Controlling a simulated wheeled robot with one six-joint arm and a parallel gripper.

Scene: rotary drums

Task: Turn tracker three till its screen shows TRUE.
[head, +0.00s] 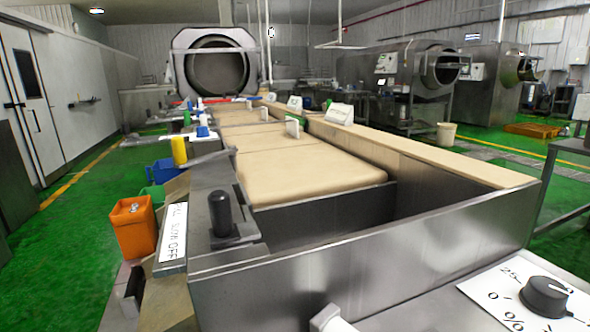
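No tracker marked three and no screen reading TRUE can be made out. Small pale box-like pieces stand along the conveyor: one (340,113) on the right ledge, another (295,103) farther back, and a thin upright one (292,127) at the belt's edge. I cannot tell whether any of them is a tracker; no writing on them is readable. My gripper is not recognisable in this view. A small white part (330,319) is cut off by the bottom edge, and I cannot tell what it is.
A tan belt (300,172) runs between steel walls toward a large drum (217,68). A black knob (545,297) on a percent dial is at lower right. A black lever (220,213) and orange bin (131,227) are left.

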